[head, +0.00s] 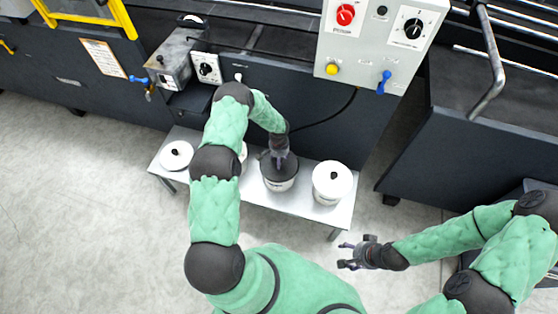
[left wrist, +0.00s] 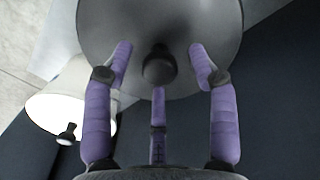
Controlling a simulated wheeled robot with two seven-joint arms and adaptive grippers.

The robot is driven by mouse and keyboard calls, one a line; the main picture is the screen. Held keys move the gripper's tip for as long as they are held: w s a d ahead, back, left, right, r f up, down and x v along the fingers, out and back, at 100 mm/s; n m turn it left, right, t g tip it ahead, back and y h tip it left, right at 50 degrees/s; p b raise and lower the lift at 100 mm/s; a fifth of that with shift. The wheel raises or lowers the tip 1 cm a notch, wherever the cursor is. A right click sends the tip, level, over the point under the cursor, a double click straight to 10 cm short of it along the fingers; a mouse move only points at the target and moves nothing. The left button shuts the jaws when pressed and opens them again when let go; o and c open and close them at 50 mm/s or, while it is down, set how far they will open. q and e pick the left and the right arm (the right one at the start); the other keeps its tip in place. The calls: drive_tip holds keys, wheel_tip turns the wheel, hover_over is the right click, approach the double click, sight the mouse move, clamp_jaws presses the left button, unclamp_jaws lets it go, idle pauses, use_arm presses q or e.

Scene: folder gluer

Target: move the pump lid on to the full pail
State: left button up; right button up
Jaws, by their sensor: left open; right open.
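A dark grey round lid (head: 270,182) sits on top of a white pail (head: 281,186) in the middle of the bench. My left gripper (head: 278,158) is directly over it. In the left wrist view this lid (left wrist: 205,25) has a black knob (left wrist: 159,67), and the open fingers of the left gripper (left wrist: 158,70) spread around the knob without visibly closing on it. My right gripper (head: 352,256) is open and empty, in front of the bench. Which pail is full cannot be told.
A white lid with a black knob (head: 176,155) is at the left end of the low white bench (head: 303,212). Another white thing (head: 243,155) is mostly hidden behind my left arm. A grey control box (head: 380,45) and dark machine panels stand behind. The floor in front is clear.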

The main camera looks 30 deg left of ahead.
use_arm(q)
wheel_tip(320, 180, up, 10)
drive_tip(key=shift+r, duration=0.2)
idle(0.7)
